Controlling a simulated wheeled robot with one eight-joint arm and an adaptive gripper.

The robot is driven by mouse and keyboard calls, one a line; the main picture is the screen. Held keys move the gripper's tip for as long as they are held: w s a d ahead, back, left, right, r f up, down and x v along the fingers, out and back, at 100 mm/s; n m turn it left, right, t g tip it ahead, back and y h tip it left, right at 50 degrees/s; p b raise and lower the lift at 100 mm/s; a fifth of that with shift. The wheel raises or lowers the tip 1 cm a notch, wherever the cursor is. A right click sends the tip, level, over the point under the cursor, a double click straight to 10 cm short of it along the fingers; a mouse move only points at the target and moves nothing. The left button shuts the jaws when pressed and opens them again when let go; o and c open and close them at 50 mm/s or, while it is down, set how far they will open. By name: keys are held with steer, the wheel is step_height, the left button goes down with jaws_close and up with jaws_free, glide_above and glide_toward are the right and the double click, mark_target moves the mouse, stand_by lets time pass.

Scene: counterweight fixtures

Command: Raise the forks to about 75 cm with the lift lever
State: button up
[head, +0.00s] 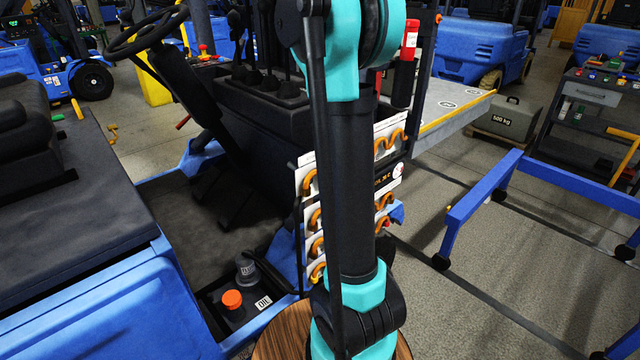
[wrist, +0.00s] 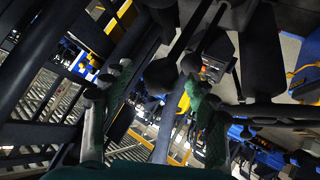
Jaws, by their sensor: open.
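A row of dark control levers with boots (head: 268,84) stands on the dash of the blue forklift, right of the steering wheel (head: 148,32) in the head view. My arm crosses in front of part of the dash. I cannot tell which lever is the lift lever. In the wrist view, dark rods with rounded knobs (wrist: 190,63) show by my gripper (wrist: 158,79). Its green-padded fingers are spread apart, with nothing clearly held between them. Whether a finger touches a knob is unclear. My gripper is out of the head view. I cannot make out the forks.
The seat (head: 75,185) is at left. A grey platform with a yellow edge (head: 455,105) lies beyond the dash. A 500 kg weight (head: 505,120) and a dark tool cart (head: 590,105) stand at right. A blue frame (head: 480,205) stands on the floor. Other forklifts stand behind.

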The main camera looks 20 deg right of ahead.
steer(key=v, duration=1)
stand_by(0.7)
